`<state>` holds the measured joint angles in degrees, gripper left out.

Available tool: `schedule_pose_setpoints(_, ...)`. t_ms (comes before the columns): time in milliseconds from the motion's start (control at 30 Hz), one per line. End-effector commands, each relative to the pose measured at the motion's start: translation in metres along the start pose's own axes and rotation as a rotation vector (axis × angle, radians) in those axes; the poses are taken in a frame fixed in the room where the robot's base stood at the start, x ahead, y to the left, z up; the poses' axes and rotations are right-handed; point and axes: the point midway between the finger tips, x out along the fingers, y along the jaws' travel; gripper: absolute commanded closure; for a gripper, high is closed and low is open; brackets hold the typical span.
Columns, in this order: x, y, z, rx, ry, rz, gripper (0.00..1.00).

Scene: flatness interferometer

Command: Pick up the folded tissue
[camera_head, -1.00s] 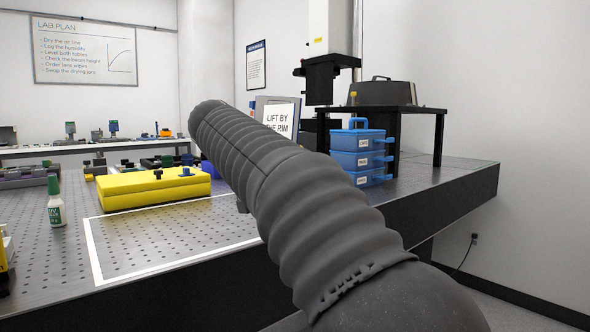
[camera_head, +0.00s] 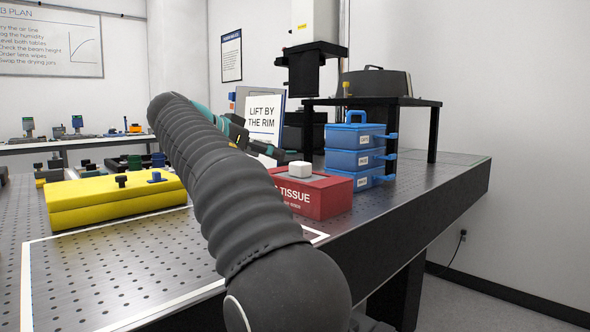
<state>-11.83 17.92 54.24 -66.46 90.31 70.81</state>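The folded tissue (camera_head: 300,169) is a small white block on top of a red box (camera_head: 322,196) marked TISSUE. The box stands on the perforated table near its front edge, and my arm covers its left part. My gripper (camera_head: 262,146) shows only in part behind my arm, above and left of the tissue and apart from it in the picture. Its dark fingers seem to point right, toward the sign. I cannot tell whether they are open or shut.
Blue stacked drawers (camera_head: 355,158) stand right behind the red box. A "LIFT BY THE RIM" sign (camera_head: 263,115) stands behind my gripper. A yellow case (camera_head: 110,200) lies at left. A black raised platform (camera_head: 420,102) stands at back right. The white-outlined table area (camera_head: 110,270) is clear.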

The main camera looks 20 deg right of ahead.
Motion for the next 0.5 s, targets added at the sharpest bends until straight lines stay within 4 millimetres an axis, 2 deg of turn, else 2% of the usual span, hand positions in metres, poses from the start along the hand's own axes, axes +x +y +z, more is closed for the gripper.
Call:
schedule_pose_setpoints(300, 0.048, -0.005, 0.004, -0.009, -0.001, -0.015, 0.19)
schedule_pose_setpoints(500, 0.064, -0.005, 0.004, -0.007, -0.001, -0.017, 0.19)
